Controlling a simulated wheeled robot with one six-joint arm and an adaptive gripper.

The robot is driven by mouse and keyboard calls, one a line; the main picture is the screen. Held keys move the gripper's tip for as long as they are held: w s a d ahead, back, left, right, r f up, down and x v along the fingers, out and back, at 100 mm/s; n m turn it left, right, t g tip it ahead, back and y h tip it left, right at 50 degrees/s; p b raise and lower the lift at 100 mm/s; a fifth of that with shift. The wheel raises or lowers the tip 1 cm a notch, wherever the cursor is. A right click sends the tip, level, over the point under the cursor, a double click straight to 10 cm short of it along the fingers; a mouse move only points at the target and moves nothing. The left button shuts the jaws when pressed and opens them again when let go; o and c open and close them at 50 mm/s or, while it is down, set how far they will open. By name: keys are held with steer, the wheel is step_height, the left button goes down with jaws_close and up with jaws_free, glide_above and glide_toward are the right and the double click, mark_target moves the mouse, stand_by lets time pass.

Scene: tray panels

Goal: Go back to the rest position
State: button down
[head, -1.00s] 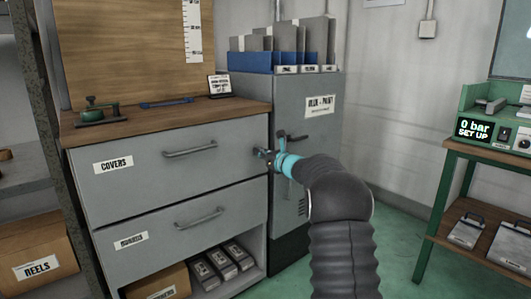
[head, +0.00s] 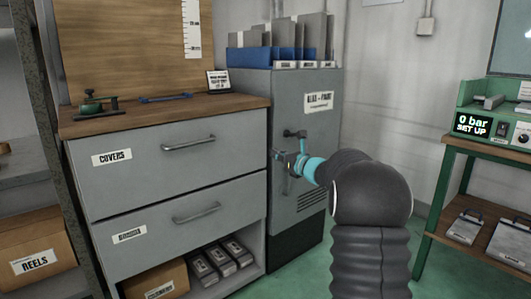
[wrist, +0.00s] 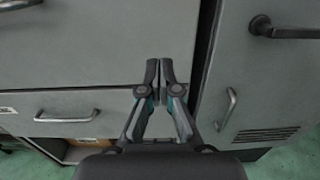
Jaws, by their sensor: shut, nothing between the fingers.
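My gripper (head: 278,155) is in front of the gap between the drawer unit (head: 178,181) and the grey cabinet (head: 325,140) in the head view. In the wrist view my gripper (wrist: 160,62) is shut, its two fingertips together with nothing between them. It holds nothing. My dark arm runs from the lower right up to it and hides part of the cabinet door.
Both labelled drawers look shut, with bar handles (head: 190,142) facing me. The cabinet has a dark lever handle (head: 295,134). A green-framed bench (head: 460,150) stands at the right. Green floor (head: 300,268) is free before the cabinet.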

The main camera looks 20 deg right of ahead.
steer(key=shift+v, duration=2.15)
steer(key=shift+n, duration=0.3)
